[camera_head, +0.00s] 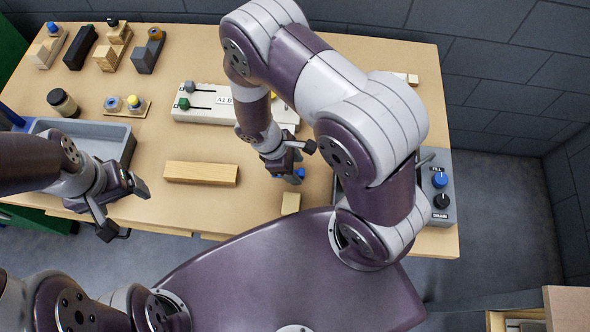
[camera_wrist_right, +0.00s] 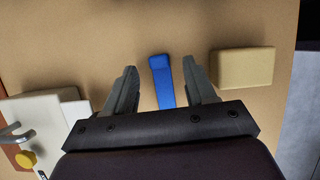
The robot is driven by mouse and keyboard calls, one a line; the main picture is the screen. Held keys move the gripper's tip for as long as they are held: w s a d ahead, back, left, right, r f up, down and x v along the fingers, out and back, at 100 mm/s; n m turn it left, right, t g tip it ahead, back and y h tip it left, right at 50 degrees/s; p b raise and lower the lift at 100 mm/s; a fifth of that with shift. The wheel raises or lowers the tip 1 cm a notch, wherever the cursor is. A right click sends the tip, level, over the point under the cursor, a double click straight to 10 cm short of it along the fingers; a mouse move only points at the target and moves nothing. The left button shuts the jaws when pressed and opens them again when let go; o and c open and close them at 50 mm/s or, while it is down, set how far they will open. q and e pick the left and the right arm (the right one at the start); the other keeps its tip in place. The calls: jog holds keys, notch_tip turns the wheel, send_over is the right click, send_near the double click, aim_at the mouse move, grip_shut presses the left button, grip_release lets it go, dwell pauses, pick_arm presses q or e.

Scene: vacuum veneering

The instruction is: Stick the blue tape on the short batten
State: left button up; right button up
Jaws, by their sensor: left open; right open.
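The blue tape (camera_wrist_right: 161,82) is a short, slim blue strip on the tan table, seen between my right gripper's fingers (camera_wrist_right: 160,68) in the right wrist view. The fingers are open, with a gap on each side of it. My left gripper (camera_head: 124,210) is open and empty at the front left.
A longer wood batten (camera_head: 202,174) lies left of my right gripper. Behind it is a white panel (camera_head: 205,110) with knobs. A grey tray (camera_head: 60,125) is at left, and a grey box with FILL and DRAIN knobs (camera_head: 440,205) at right. Several blocks stand at the back left.

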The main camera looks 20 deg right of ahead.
jog(key=shift+d+f, duration=0.15)
jog(key=shift+f, duration=0.45)
grip_shut()
jog(key=shift+s+r, duration=0.1)
jog(key=shift+r, duration=0.05)
